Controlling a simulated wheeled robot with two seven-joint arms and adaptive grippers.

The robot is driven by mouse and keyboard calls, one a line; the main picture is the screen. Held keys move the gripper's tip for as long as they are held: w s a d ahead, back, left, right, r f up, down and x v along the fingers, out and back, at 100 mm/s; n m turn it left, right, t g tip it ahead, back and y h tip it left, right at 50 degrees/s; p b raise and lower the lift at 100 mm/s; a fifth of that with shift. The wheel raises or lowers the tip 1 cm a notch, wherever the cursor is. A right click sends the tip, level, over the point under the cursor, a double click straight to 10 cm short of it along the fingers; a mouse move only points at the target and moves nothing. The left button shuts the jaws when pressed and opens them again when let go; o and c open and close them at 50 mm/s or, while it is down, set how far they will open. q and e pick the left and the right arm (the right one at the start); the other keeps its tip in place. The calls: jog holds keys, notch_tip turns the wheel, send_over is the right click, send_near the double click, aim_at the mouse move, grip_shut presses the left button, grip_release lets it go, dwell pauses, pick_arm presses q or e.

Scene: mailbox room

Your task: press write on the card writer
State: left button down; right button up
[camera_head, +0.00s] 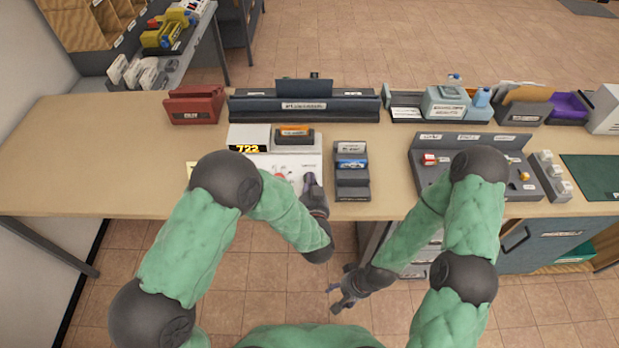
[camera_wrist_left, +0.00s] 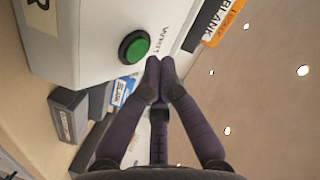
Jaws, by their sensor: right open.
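The card writer (camera_head: 310,165) is a white box with a yellow "722" display, near the table's front edge. An orange card (camera_head: 294,130) stands in the dark slot at its back; it also shows in the left wrist view (camera_wrist_left: 224,22). In the left wrist view a green button (camera_wrist_left: 134,46) in a black ring sits beside partly hidden "WRIT" lettering. My left gripper (camera_head: 309,180) is at the card writer's right front. Its fingertips (camera_wrist_left: 160,80) are together and empty, to the lower right of the button and apart from it in the picture. My right gripper (camera_head: 341,288) is open and empty before the table.
A dark card holder (camera_head: 352,180) with a blue card (camera_head: 352,163) stands just right of the card writer. A long dark rack (camera_head: 305,108) lies behind it, with a red box (camera_head: 194,105) to its left. A grey tray (camera_head: 515,150) is farther right. The table's left side is clear.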

pick_arm(q)
jog(key=shift+w+f+b, duration=0.2)
jog(key=shift+f+b, duration=0.1)
jog(key=shift+f, duration=0.05)
jog(key=shift+w+f+b, duration=0.2)
jog(key=shift+f+b, duration=0.1)
dwell(0.8)
jog(key=shift+r, duration=0.1)
jog(key=shift+s+r+p, duration=0.45)
jog(key=shift+r+p, duration=0.1)
jog(key=shift+p, duration=0.05)
jog(key=shift+s+r+p, duration=0.3)
jog(key=shift+r+p, duration=0.25)
jog(key=shift+r, duration=0.15)
jog(key=s+r+p, duration=0.2)
jog(key=shift+s+r+p, duration=0.1)
jog(key=shift+r+p, duration=0.2)
jog(key=shift+r, duration=0.1)
